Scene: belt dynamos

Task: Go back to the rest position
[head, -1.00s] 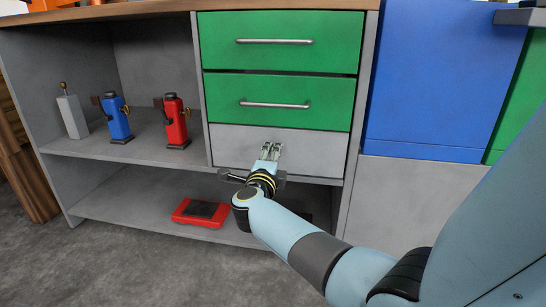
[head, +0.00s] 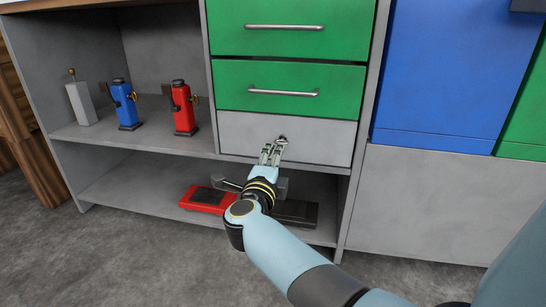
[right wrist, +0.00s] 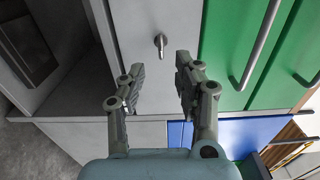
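My right gripper (head: 272,153) is in front of the grey panel (head: 318,140) below two green drawers (head: 292,28). In the right wrist view its two fingers (right wrist: 160,82) stand apart with nothing between them. A small metal knob or hook (right wrist: 160,44) on the grey panel shows beyond the fingertips, apart from them. My left gripper is in neither view.
A blue dynamo (head: 124,104), a red dynamo (head: 184,108) and a grey block (head: 81,103) stand on the upper shelf. A red flat device (head: 207,199) and a dark one (head: 298,213) lie on the lower shelf. A blue cabinet front (head: 436,70) stands right. Grey floor lies in front.

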